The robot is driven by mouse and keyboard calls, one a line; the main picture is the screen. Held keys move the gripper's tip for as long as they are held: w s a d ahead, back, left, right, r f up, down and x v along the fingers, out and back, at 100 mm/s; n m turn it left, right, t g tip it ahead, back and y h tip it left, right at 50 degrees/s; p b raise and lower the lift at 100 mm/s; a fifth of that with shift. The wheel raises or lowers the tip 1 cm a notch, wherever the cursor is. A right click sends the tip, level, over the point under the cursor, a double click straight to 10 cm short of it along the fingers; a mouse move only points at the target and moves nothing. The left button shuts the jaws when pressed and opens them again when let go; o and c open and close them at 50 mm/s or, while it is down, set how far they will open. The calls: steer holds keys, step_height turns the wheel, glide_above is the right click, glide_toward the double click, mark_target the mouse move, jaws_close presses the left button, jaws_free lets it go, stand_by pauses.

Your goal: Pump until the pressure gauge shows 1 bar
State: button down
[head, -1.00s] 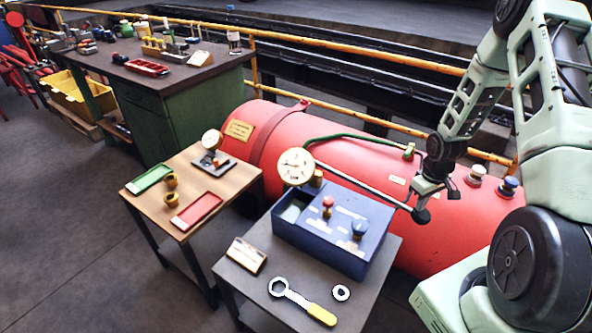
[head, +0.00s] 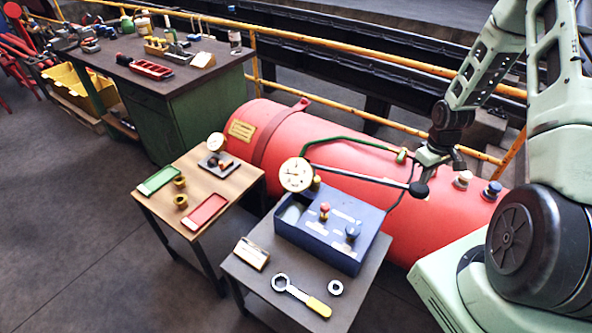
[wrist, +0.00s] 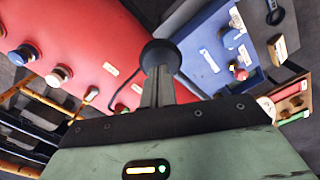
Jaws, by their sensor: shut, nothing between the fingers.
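The blue hand pump (head: 335,232) stands on a small dark table. Its round white pressure gauge (head: 296,174) rises at the back left; the needle is too small to read. The pump lever (head: 365,180) reaches right, nearly level, to a black ball knob (head: 418,189). My gripper (head: 426,176) is at the knob, shut with nothing between its fingers. In the wrist view the knob (wrist: 160,52) is just beyond the closed fingertips (wrist: 158,72); I cannot tell whether they touch. A red knob (head: 324,208) and a blue knob (head: 352,231) sit on the pump top.
A large red boiler (head: 340,150) lies behind the pump, with a green pipe. A ring spanner (head: 300,294), a nut (head: 336,288) and a small sign (head: 251,254) lie on the pump's table. A wooden table (head: 226,184) with trays stands to the left. Yellow rails run behind.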

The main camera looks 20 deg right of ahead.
steer(key=shift+f, duration=0.1)
stand_by(0.3)
steer(key=shift+f+b, duration=3.8)
steer(key=shift+f, duration=1.65)
step_height(320, 180, up, 11)
steer(key=p, duration=0.8)
steer(key=shift+w+a+f, duration=0.1)
steer(key=shift+w, duration=0.05)
steer(key=shift+r+p, duration=2.05)
steer(key=shift+r, duration=0.55)
